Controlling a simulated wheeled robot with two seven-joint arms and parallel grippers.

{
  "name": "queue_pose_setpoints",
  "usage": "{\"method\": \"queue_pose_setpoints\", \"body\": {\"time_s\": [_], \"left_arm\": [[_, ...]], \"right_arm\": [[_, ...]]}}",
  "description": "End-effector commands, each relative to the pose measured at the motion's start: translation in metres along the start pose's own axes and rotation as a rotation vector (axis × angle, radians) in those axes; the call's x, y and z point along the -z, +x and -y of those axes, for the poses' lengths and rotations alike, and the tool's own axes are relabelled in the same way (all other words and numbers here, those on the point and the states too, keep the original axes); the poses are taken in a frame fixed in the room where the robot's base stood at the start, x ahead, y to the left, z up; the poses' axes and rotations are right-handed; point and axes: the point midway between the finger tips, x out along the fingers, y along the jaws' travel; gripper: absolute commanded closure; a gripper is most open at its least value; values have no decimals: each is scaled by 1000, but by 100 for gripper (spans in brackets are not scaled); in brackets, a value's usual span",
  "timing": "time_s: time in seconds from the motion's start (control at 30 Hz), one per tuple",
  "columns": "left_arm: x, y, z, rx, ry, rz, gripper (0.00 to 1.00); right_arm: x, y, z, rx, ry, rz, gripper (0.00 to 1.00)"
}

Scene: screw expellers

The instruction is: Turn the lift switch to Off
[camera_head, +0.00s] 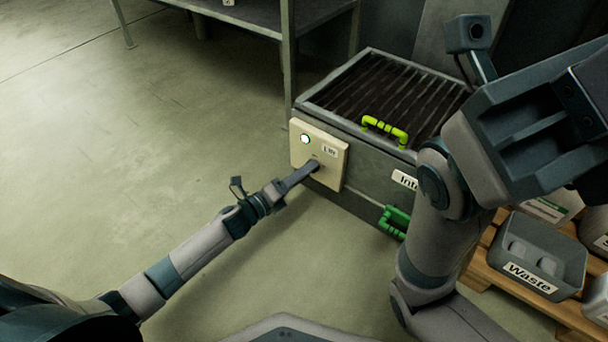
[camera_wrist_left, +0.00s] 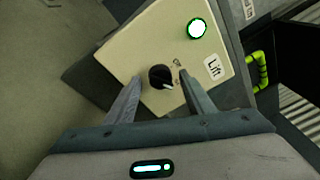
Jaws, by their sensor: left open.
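The lift switch is a black round knob (camera_wrist_left: 160,77) with a white pointer mark, on a cream panel (camera_head: 330,152) labelled "Lift". In the left wrist view the panel (camera_wrist_left: 120,50) is tilted, and the pointer aims to the lower right. Small lettering beside the knob is too blurred to read surely. A lit green-ringed lamp (camera_head: 305,139) sits on the panel; it also shows in the left wrist view (camera_wrist_left: 197,28). My left gripper (camera_head: 313,166) is open at the panel, its fingers on either side of the knob. Whether they touch it is unclear.
The panel is on the side of a grey machine box (camera_head: 365,125) with a slatted top, a yellow-green handle (camera_head: 385,131) and a green handle (camera_head: 394,221). A "Waste" bin (camera_head: 540,265) sits on a pallet at right. My right arm fills the right side. Floor at left is clear.

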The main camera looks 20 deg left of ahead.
Motion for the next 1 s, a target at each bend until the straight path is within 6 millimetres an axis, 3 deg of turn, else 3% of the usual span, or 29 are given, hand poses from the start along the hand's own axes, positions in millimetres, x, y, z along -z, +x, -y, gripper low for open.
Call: {"method": "queue_pose_setpoints", "body": {"time_s": [0.3, 0.47, 1.0], "left_arm": [[0, 1, 0, 0, -1, 0, 54], [0, 1, 0, 0, -1, 1, 92], [-1, 1, 0, 11, -88, 8, 92]], "right_arm": [[1, 1, 1, 5, 1, -5, 69], [0, 0, 0, 2, 0, -1, 69], [-3, 2, -2, -5, -4, 7, 69]]}}
